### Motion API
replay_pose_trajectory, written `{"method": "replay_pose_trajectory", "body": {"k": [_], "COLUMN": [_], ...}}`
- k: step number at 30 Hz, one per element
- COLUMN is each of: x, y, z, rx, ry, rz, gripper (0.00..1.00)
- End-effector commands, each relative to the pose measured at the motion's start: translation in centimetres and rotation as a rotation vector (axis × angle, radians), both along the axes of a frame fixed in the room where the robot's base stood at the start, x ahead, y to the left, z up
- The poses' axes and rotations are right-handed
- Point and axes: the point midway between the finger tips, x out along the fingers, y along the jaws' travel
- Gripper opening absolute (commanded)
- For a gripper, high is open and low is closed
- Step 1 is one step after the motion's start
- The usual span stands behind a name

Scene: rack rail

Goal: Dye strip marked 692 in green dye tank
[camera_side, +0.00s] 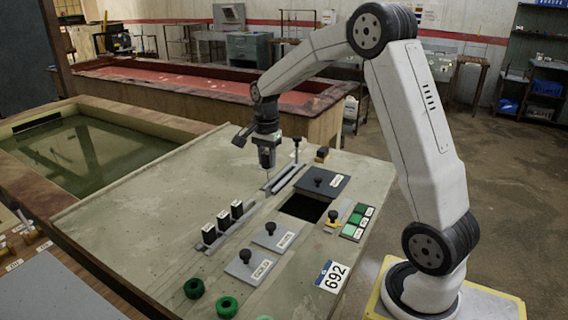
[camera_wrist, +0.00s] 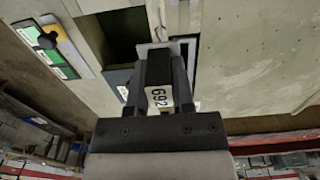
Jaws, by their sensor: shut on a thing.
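My gripper (camera_side: 267,158) is above the far part of the grey bench, over a pair of pale rails. In the wrist view my gripper (camera_wrist: 158,72) is shut on the black handle of a strip (camera_wrist: 160,97) whose white label reads 692. A pale plate shows beyond the handle; the strip's lower part is mostly hidden. In the side view a thin pale piece hangs below the jaws, too small to read. A large tank of murky green liquid (camera_side: 88,152) lies at the left. A dark square opening (camera_side: 304,207) is in the bench.
Several black-handled strips (camera_side: 222,219) stand in a rack. Knobbed lids (camera_side: 270,236) lie on the bench, with a dark knobbed plate (camera_side: 322,182) beside the opening. A green-marked panel (camera_side: 358,222) and a 692 card (camera_side: 333,277) are at right. Green rings (camera_side: 195,288) lie in front.

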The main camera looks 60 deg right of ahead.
Motion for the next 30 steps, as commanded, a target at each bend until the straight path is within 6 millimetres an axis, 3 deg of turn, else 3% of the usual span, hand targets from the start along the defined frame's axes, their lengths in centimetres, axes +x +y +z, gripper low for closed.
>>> {"method": "replay_pose_trajectory", "body": {"k": [6,12,18,30], "x": [-4.8,-7.8,-8.7,-8.7], "y": [-3.6,-5.3,-5.7,-5.6], "z": [0.5,0.7,0.7,0.4], "rx": [-0.001,0.000,0.000,0.000], "ry": [-0.001,0.000,0.000,0.000], "rz": [-0.007,-0.003,0.001,0.001], "gripper": [0.00,0.00,0.00,0.00]}}
